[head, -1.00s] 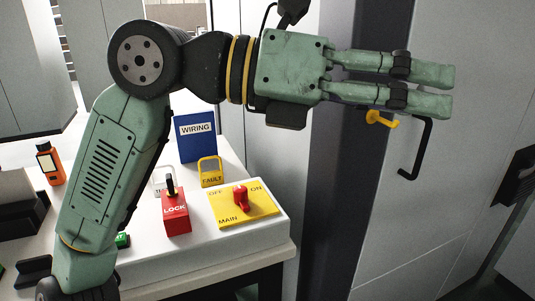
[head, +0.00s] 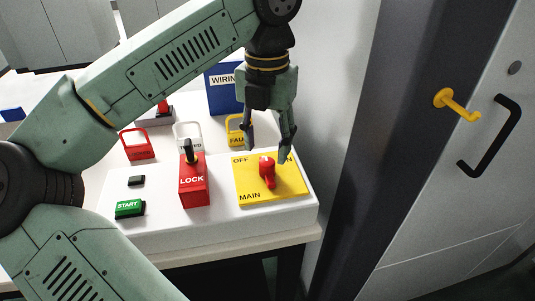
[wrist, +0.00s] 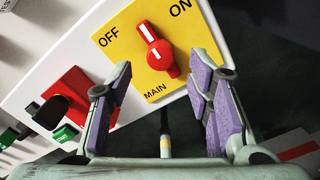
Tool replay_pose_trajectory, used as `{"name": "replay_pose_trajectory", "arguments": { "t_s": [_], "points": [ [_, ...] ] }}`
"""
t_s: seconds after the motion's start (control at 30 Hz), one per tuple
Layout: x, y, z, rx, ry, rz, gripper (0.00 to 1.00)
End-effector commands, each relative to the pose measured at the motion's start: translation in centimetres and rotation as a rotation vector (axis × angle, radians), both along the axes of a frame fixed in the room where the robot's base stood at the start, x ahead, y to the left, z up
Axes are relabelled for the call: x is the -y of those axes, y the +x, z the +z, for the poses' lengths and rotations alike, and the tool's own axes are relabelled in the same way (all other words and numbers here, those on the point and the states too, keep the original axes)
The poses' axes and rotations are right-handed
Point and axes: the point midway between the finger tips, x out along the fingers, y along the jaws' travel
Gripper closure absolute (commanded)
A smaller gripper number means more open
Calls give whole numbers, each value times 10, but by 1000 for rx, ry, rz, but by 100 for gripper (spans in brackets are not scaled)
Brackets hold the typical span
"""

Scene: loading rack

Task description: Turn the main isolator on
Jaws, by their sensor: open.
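The main isolator is a red rotary knob (head: 267,172) on a yellow plate (head: 288,190) marked OFF, ON and MAIN, on a white console. In the wrist view the knob (wrist: 157,50) carries a white line whose end lies between the words OFF and ON. My gripper (head: 267,148) points down just above and behind the knob, open and empty, and hides part of the word ON in the head view. In the wrist view the fingers stand apart on either side below the knob, and no contact shows.
A red LOCK block (head: 194,181) with a black-topped key stands left of the plate. A green START button (head: 130,208), several tags and a blue WIRING folder (head: 224,88) are nearby. A dark post (head: 371,130) and a yellow hook (head: 456,106) stand to the right.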

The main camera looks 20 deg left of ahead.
Motion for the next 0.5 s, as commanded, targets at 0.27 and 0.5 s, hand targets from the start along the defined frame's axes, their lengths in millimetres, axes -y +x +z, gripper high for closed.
{"name": "replay_pose_trajectory", "arguments": {
  "t_s": [0.27, 0.5],
  "points": [
    [0, 0, -38, 1, -2, 0, 54],
    [1, 0, -46, 1, -2, -1, 54]
  ]
}}
